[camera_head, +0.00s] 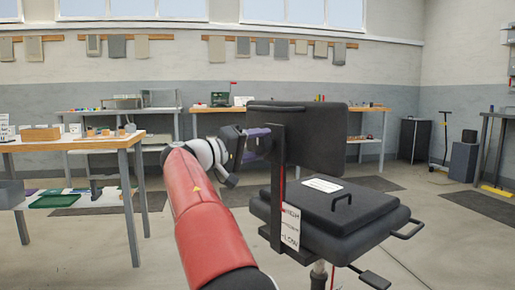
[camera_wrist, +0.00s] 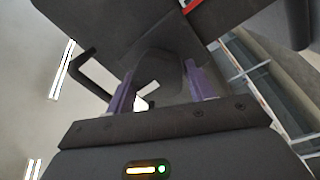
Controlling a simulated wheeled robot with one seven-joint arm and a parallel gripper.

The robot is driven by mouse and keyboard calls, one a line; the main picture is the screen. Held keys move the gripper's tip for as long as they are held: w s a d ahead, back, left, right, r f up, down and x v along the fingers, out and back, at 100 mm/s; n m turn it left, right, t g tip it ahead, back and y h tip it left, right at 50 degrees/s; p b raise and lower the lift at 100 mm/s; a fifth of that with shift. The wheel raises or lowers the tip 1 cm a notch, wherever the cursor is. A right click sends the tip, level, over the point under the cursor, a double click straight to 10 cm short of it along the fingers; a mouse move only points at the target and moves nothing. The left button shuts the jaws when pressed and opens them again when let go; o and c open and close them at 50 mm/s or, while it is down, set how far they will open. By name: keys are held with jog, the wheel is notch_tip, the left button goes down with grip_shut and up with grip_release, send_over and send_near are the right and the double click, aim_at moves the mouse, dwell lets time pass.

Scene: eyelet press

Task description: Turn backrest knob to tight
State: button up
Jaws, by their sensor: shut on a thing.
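The black chair's backrest (camera_head: 318,138) stands upright on a dark post (camera_head: 277,185) behind the seat (camera_head: 345,215). My gripper (camera_head: 262,138) reaches the post from the left, at backrest height. In the wrist view its purple fingers (camera_wrist: 160,86) are shut on the dark backrest knob (camera_wrist: 163,66), one on each side. In the head view the knob is hidden by the gripper and post. No tight or loose mark on the knob can be read.
A HIGH/LOW label (camera_head: 291,227) hangs beside the post. An armrest-like handle (camera_head: 408,229) juts out at the seat's right. A wooden workbench (camera_head: 75,144) stands at left, with more benches along the back wall. The floor at right is mostly open.

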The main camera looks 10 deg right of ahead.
dwell(0.5)
jog(key=o, duration=1)
jog(key=shift+c, duration=0.2)
jog(key=v, duration=0.7)
jog(key=shift+a, duration=0.4)
jog(key=shift+s, duration=0.15)
